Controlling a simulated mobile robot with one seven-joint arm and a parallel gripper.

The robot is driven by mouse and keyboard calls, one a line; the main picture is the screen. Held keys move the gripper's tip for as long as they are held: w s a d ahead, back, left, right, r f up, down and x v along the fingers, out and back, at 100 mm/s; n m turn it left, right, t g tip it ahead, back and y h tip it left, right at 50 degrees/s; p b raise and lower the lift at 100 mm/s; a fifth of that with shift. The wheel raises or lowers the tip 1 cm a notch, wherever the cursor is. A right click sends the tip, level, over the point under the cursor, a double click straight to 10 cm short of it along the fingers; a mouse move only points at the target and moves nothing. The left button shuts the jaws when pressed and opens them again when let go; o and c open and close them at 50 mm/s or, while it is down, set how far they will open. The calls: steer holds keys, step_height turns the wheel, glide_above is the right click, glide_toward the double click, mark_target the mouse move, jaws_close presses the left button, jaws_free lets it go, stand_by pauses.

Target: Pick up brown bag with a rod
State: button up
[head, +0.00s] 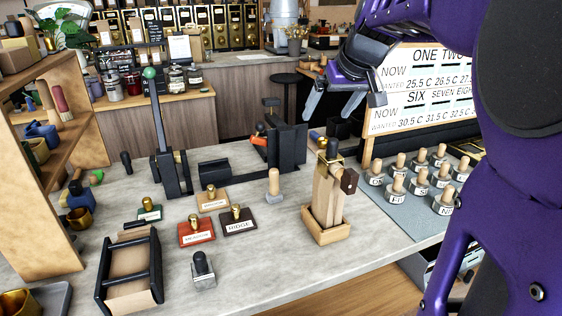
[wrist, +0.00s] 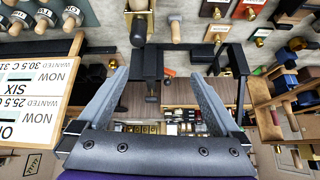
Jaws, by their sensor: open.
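My gripper (head: 333,104) is open and empty, raised above the back of the counter. Its two grey fingers also show spread apart in the wrist view (wrist: 158,78). A tall tan-brown piece that looks like the bag (head: 322,192) stands upright in a light wooden tray (head: 328,236), with a dark rod-like knob (head: 333,148) and brass fitting on top. A dark brown block on a tan stick leans beside it. In the wrist view the bag-like piece (wrist: 138,6) shows at the top edge, beyond the fingertips and partly cut off. The gripper is apart from it.
A black lever press (head: 172,172) and black machine (head: 287,142) stand behind. Knobbed weights (head: 396,190) sit at right by a sign board (head: 425,85). Label plates (head: 197,232) and a black rack (head: 103,275) lie at left. Bare counter lies in front (head: 260,270).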

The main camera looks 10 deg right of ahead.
steer(key=n+g, duration=0.1)
steer(key=g, duration=0.1)
glide_toward(343, 171)
steer(key=r, duration=0.2)
steer(key=x, duration=0.7)
steer(key=b+x, duration=0.1)
steer(key=x, duration=0.3)
steer(key=shift+s+f, duration=0.2)
steer(key=shift+f, duration=0.25)
steer(key=shift+b+x, duration=0.4)
steer(key=shift+x, duration=2.75)
steer(key=shift+w+d+r, duration=0.15)
steer(key=shift+w+d, duration=0.05)
jaws_close()
